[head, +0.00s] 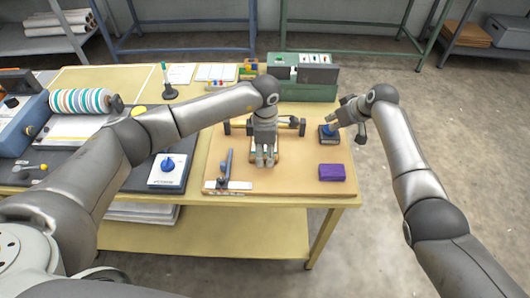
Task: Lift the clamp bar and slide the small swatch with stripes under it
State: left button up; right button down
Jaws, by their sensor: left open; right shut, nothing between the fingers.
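My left gripper (265,164) points down in front of the bar, fingers open, over a small pale piece on the board. I cannot tell whether that piece is the striped swatch; no stripes show there. My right gripper (338,116) is shut and empty, close above a dark block with a blue knob (328,137); contact is unclear.
A purple block (332,173) lies at the board's right front. A blue-handled tool and white ruler (232,185) lie front left. A green box (314,91) stands behind.

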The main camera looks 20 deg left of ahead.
pick_arm(q)
jog(key=shift+s+d+r, duration=0.1)
jog(key=shift+s+r, duration=0.3)
jog(key=shift+r, duration=0.4)
jog(key=shift+s+d+r, duration=0.1)
jog(key=shift+s+r, duration=0.3)
jog(key=shift+r, duration=0.4)
jog(key=shift+s+d+r, duration=0.1)
jog(key=shift+s+r, duration=0.3)
jog(key=shift+r, duration=0.4)
pick_arm(e)
jog(key=shift+s+d+f, duration=0.1)
jog(key=shift+s+f, duration=0.1)
jog(key=shift+f, duration=0.25)
pick_arm(q)
jog(key=shift+r, duration=0.1)
pick_arm(e)
jog(key=shift+r, duration=0.1)
jog(key=shift+w+r+p, duration=0.15)
jog(key=shift+r+p, duration=0.65)
jog(key=shift+p, duration=0.05)
pick_arm(q)
notch_tip(320, 180, up, 6)
jog(key=p, duration=0.5)
jog(key=shift+r, duration=0.2)
pick_arm(e)
notch_tip(320, 180, up, 6)
jog(key=shift+r, duration=0.2)
